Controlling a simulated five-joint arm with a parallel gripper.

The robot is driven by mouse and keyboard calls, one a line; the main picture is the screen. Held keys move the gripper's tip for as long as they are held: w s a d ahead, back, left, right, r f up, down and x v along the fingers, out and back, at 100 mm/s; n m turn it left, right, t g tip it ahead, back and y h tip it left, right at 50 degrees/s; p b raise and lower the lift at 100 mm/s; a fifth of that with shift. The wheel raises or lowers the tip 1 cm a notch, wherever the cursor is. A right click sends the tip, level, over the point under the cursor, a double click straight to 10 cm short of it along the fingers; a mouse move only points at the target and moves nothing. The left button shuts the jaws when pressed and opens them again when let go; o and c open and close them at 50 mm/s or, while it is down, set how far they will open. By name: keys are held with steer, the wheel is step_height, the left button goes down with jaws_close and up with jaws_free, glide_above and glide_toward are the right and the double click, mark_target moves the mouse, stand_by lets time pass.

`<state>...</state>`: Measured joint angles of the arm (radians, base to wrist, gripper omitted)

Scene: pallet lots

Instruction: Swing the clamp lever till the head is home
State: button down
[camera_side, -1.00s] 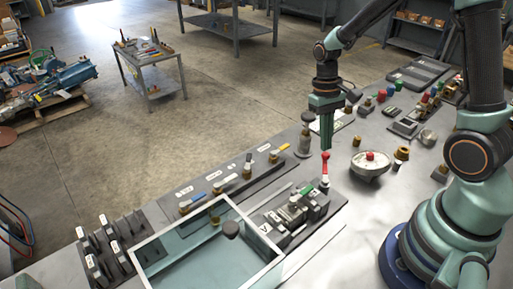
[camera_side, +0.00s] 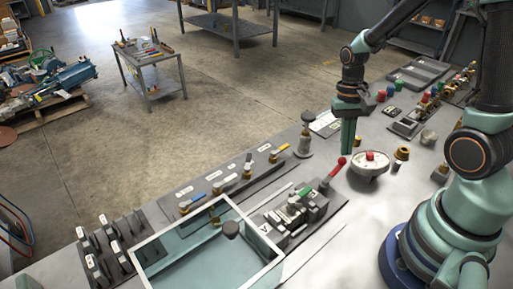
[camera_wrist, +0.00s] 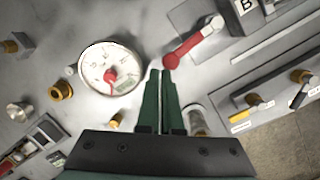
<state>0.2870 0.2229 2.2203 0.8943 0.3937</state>
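The clamp's lever (camera_side: 334,170) has a red handle and ball end and leans to the right in the side view. Its pivot end joins the grey clamp (camera_side: 318,207), which has a green part (camera_side: 305,193) on top. The clamp head is too small to make out clearly. In the wrist view the red lever (camera_wrist: 194,44) slopes down-left, its ball beside my fingertips. My gripper (camera_wrist: 161,72) has its green fingers together with nothing held between them. In the side view my gripper (camera_side: 347,152) hangs just above the ball; I cannot tell whether they touch.
A round white dial (camera_side: 369,166) with a red centre stands right of the lever, close to my fingers. Small valves with coloured handles (camera_side: 221,187) line the back edge. Bare bench lies in front of the clamp.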

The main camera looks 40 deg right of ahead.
steer(key=shift+s, duration=0.2)
steer(key=shift+a, duration=0.1)
stand_by(0.4)
steer(key=shift+w+a+f, duration=0.1)
steer(key=shift+a, duration=0.65)
steer(key=w+d+r, duration=0.4)
steer(key=w+r, duration=0.2)
steer(key=r, duration=0.5)
steer(key=s+a+f, duration=0.1)
steer(key=s+f, duration=0.1)
steer(key=f, duration=0.3)
steer(key=s+a+f, duration=0.1)
steer(key=s+f, duration=0.1)
steer(key=f, duration=0.4)
steer(key=shift+s+a, duration=0.3)
